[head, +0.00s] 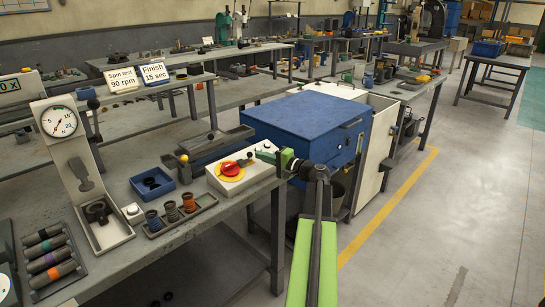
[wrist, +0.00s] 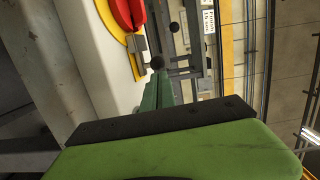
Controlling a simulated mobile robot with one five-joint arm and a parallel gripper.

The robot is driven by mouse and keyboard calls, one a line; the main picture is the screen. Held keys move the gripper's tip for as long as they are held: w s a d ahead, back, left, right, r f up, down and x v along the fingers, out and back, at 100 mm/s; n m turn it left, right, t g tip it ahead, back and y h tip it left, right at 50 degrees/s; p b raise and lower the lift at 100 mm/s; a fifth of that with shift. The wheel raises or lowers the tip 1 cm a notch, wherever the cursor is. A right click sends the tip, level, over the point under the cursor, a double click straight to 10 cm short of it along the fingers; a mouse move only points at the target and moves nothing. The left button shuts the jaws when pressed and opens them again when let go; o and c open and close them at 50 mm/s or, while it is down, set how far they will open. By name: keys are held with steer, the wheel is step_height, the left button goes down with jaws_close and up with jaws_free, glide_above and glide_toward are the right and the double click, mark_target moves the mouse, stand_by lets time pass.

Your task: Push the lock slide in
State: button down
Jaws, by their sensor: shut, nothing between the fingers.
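A white switch box (head: 213,180) stands at the right end of the bench, with a red rotary knob (head: 231,169) on a yellow disc. The lock slide seems to be the small grey piece (head: 245,161) beside the disc; in the wrist view a grey plate (wrist: 137,62) lies by the yellow rim, with a black ball (wrist: 157,62) close by. My gripper (head: 266,152) is shut and empty, at the right side of the box and pointing left toward the slide. In the wrist view its green fingers (wrist: 155,94) end just short of the black ball; contact cannot be told.
A blue cabinet (head: 300,122) stands behind my gripper. A tray of spools (head: 180,215), a blue bin (head: 152,184) and a press with a gauge (head: 75,165) stand left of the box. The floor at right is clear.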

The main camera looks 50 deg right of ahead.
mark_target(249, 156)
steer(key=shift+w+a, duration=0.1)
steer(key=shift+w+a, duration=0.1)
steer(key=shift+a, duration=1.4)
steer(key=shift+d, duration=0.25)
steer(key=s+d, duration=0.1)
steer(key=s, duration=0.1)
steer(key=s+d, duration=0.2)
steer(key=shift+r, duration=0.1)
steer(key=s, duration=0.8)
steer(key=shift+s+d, duration=0.3)
steer(key=shift+d, duration=0.1)
